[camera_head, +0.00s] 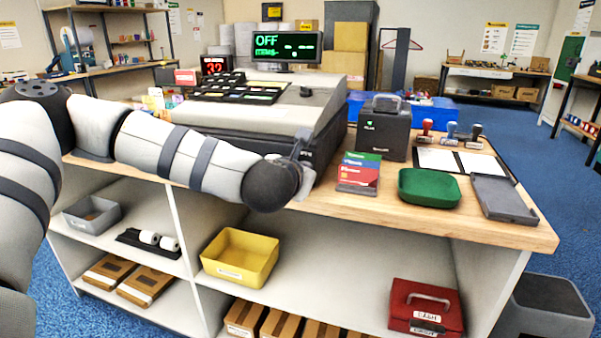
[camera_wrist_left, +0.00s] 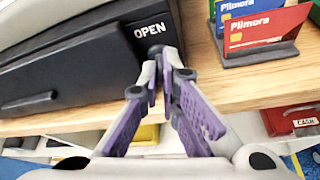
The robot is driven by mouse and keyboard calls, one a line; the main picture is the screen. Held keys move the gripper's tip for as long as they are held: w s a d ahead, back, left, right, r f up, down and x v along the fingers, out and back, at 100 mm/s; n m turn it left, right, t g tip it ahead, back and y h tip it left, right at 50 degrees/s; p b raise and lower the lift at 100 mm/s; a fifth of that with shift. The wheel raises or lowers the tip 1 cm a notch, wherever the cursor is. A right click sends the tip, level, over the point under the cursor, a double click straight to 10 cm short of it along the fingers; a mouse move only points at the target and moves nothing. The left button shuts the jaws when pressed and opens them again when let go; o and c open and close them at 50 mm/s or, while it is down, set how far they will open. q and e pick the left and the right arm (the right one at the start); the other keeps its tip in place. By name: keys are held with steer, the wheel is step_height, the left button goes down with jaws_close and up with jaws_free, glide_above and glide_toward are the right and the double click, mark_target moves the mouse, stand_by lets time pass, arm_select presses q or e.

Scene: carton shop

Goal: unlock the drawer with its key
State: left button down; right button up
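The dark drawer (camera_wrist_left: 60,75) under the register (camera_head: 275,125) shows a closed front with a pull handle (camera_wrist_left: 30,103) and the word OPEN. A dark round lock (camera_wrist_left: 156,49) sits beside that word. My left gripper (camera_wrist_left: 165,75), with purple pads, is at the lock, its fingertips nearly together. They look shut on the small grey key, which they mostly hide; how far it sits in the lock cannot be seen. In the head view the left gripper (camera_head: 298,160) is at the drawer's right front, partly behind my wrist. My right gripper is not in view.
To the right on the wooden counter (camera_head: 380,208) stand a card holder (camera_head: 358,175), a green tray (camera_head: 428,187), a black box (camera_head: 383,130) and a grey tray (camera_head: 503,199). Shelves below hold a yellow bin (camera_head: 240,258) and a red cash box (camera_head: 426,307).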

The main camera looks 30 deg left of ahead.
arm_select(q)
steer(key=shift+a+r+n+t+h, duration=0.1)
steer(key=shift+n+t+h, duration=0.2)
steer(key=shift+n+h, duration=0.6)
steer(key=shift+n, duration=0.3)
steer(key=c, duration=1.8)
jaws_free()
